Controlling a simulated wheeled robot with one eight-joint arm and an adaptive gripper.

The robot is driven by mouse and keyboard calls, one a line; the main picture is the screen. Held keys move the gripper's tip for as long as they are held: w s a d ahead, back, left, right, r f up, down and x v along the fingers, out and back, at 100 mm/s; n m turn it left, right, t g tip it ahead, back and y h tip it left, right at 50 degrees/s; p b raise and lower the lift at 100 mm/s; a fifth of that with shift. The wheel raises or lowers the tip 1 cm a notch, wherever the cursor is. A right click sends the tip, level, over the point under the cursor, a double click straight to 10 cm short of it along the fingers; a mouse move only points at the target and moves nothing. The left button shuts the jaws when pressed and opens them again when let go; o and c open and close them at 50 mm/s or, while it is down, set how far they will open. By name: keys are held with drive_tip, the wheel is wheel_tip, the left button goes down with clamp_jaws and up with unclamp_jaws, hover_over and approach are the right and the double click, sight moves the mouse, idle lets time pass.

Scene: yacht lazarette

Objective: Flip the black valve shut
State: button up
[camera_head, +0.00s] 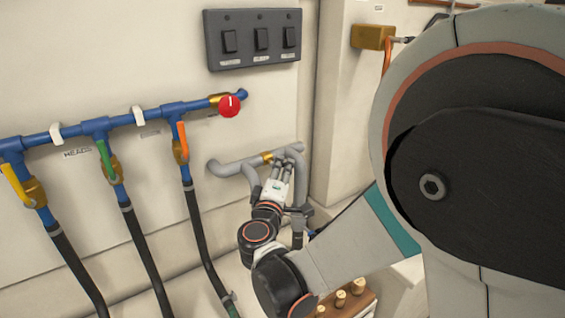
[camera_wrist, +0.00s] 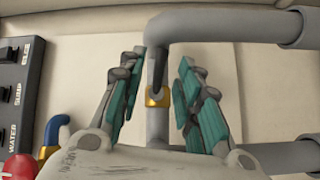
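The black valve (camera_wrist: 158,72) shows in the wrist view as a dark lever along a grey pipe, above its brass body (camera_wrist: 158,97). In the head view the brass body (camera_head: 267,157) sits on the grey pipe behind my gripper; the lever there is mostly hidden. My gripper (camera_head: 283,168) is at this pipe. In the wrist view my gripper (camera_wrist: 165,60) is open, with one teal-padded finger on each side of the lever and pipe. A gap shows on both sides; I cannot tell the depth between the fingertips and the lever.
A blue manifold (camera_head: 75,132) left of my arm carries yellow (camera_head: 15,184), green (camera_head: 105,160) and orange (camera_head: 182,141) handles and a red knob (camera_head: 229,106). A black switch panel (camera_head: 253,40) is above. More grey pipe (camera_head: 301,170) runs close to my gripper.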

drive_tip(key=shift+w+d, duration=0.1)
drive_tip(key=shift+w, duration=0.4)
clamp_jaws()
drive_tip(key=shift+r+p, duration=0.1)
drive_tip(key=shift+p, duration=0.25)
drive_tip(key=shift+s+a+f+m+g+y+p, duration=0.1)
drive_tip(key=shift+a+m+g+y+p, duration=0.05)
drive_tip(key=shift+m+g+y+p, duration=1.15)
drive_tip(key=shift+s+a+f+m+g+y+p, duration=0.1)
drive_tip(key=shift+s+a+m+g+y+p, duration=0.1)
drive_tip(key=shift+m+g+y+p, duration=1.05)
drive_tip(key=shift+s+a+f+m+g+y+p, duration=0.15)
drive_tip(key=shift+m+g+y+p, duration=0.6)
drive_tip(key=shift+m+g+p, duration=1.1)
drive_tip(key=shift+g, duration=0.3)
